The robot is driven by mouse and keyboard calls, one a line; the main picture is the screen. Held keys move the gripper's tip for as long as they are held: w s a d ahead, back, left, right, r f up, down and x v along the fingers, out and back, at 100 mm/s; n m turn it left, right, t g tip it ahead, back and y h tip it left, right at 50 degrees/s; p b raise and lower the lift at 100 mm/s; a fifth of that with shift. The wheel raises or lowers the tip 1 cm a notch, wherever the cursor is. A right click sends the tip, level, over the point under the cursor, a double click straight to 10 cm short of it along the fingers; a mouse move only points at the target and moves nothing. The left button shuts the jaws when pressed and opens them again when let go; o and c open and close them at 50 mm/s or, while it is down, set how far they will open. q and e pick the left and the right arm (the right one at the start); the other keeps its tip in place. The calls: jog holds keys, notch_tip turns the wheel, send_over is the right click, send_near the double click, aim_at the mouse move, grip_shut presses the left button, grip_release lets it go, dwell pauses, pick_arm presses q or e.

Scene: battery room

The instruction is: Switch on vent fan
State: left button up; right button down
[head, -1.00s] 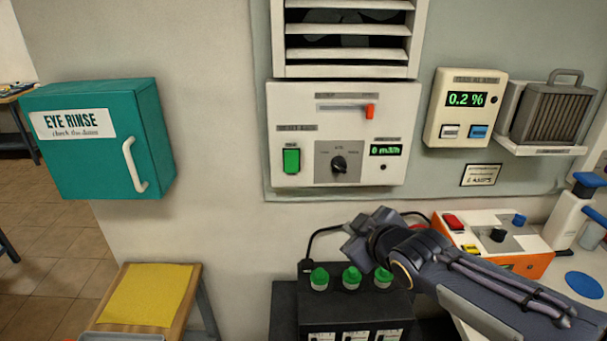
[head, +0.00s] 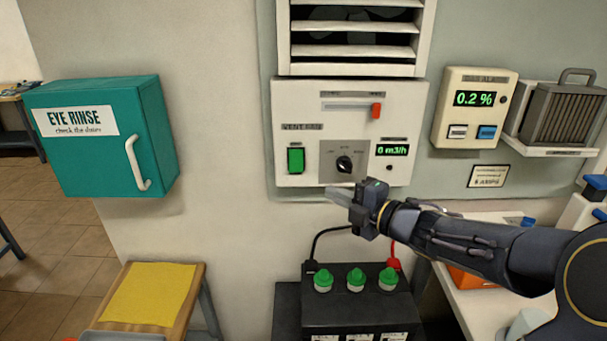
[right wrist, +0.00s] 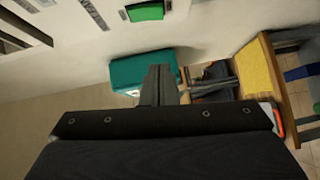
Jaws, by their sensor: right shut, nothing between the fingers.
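The vent fan panel (head: 337,110) is a white box on the wall under a louvred vent (head: 352,38). My right gripper (head: 338,194) is shut and empty, just below the panel's lower edge and apart from the switch. In the right wrist view its fingers (right wrist: 158,85) are together, and the green switch (right wrist: 146,11) shows at the top. My left gripper is not in view.
A teal eye rinse cabinet (head: 100,137) hangs at left. A gas alarm (head: 474,108) reading 0.2 % is at right, beside a grilled unit (head: 562,113). Below stand a black battery (head: 355,306) with green caps and a stool with a yellow cloth (head: 150,294).

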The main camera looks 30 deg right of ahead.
jog(key=p, duration=0.2)
send_near(291, 169)
jog(key=w+a, duration=0.2)
jog(key=a, duration=0.2)
jog(key=w+d, duration=0.1)
jog(key=w+d+p, duration=0.1)
jog(key=w, duration=0.1)
jog(key=shift+w+f, duration=0.1)
jog(key=shift+f, duration=0.1)
jog(key=shift+w, duration=0.15)
jog(key=shift+f, duration=0.1)
